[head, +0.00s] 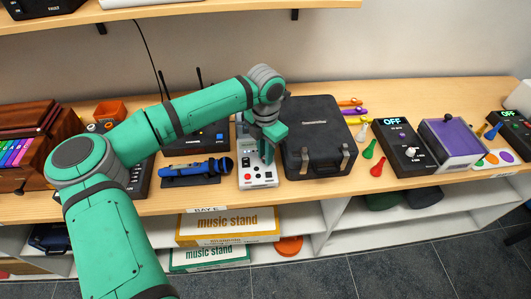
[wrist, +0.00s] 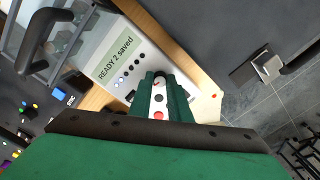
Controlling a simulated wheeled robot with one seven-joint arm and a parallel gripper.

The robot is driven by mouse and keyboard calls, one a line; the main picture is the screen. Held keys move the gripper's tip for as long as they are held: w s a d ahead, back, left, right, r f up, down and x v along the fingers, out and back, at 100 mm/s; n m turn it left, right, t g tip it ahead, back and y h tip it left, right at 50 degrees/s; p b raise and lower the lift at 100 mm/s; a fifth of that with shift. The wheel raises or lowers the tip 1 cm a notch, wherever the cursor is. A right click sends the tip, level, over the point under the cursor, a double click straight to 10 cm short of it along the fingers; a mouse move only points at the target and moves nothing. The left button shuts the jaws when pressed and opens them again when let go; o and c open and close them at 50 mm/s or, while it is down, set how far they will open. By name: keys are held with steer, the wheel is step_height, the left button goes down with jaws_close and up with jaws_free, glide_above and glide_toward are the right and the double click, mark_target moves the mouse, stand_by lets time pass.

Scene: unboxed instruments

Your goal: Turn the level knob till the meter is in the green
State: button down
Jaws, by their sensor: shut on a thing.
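The white instrument (head: 258,181) stands on the shelf top, just left of the black case, with red and dark controls on its near end. My gripper (head: 265,146) is low over its upper part. In the wrist view, my gripper (wrist: 160,82) has its green fingers down at the panel of the white instrument (wrist: 148,58), shut on a small control that the fingers mostly hide; I take it for the level knob. The instrument's display (wrist: 112,60) reads "READY 2 saved". Red and dark parts show between the fingers. I cannot make out a meter needle or a green zone.
A closed black case (head: 316,135) stands close on the right. A blue microphone-like thing (head: 195,167) lies on a dark stand on the left. A black box reading OFF (head: 402,147) and a purple-topped box (head: 452,140) are farther right.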

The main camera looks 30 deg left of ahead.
stand_by(0.3)
steer(key=c, duration=1.7)
jaws_free()
steer(key=shift+o, duration=0.2)
steer(key=shift+r, duration=0.15)
step_height(320, 180, up, 11)
steer(key=shift+f, duration=0.2)
